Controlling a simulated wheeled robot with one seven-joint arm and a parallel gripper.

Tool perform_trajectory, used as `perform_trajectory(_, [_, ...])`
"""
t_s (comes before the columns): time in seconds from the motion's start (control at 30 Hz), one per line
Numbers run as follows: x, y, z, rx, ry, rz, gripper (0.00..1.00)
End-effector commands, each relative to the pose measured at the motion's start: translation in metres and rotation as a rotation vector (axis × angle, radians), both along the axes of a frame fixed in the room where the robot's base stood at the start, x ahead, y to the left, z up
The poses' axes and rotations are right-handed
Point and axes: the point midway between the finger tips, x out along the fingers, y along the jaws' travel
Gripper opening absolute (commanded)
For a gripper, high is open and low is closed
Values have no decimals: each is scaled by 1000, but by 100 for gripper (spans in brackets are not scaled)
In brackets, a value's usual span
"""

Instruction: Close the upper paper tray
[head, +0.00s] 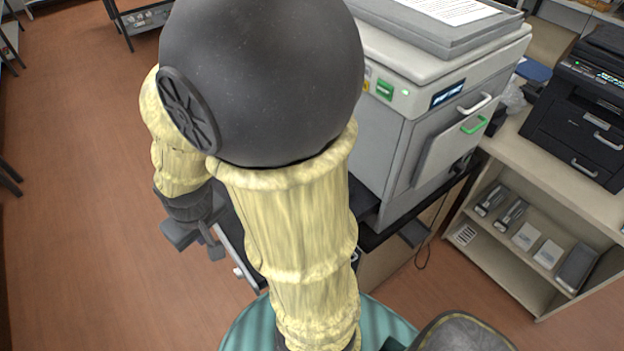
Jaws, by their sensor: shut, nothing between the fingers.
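The large grey-white printer (385,135) stands right of centre, partly hidden behind my arm. Its front has a small display (447,93), a white handle (475,103) and a green handle (474,124) on a light panel (450,148). I cannot tell which part is the upper paper tray or how far out it is. A pale rail-like edge (232,258) shows left of my arm; what it belongs to is hidden. My gripper (203,238) is left of the arm, pointing down, shut and empty, apart from the printer's handles. Its fingertips are small and partly unclear.
A black printer (585,110) stands on a shelf unit (545,165) at the right, with several cartridges and boxes on the shelf below. A dark stand (368,240) is under the large printer. The brown floor (85,200) at the left is clear.

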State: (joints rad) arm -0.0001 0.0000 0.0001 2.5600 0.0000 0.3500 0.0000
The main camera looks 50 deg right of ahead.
Motion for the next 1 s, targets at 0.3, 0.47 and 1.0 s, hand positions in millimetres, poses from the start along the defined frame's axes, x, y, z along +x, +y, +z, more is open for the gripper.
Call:
perform_trajectory(0.3, [0, 0, 0, 0, 0, 0, 0])
perform_trajectory(0.47, [1, -2, -4, -8, 12, 8, 0])
perform_trajectory(1.0, [23, -111, -124, -345, 448, 350, 0])
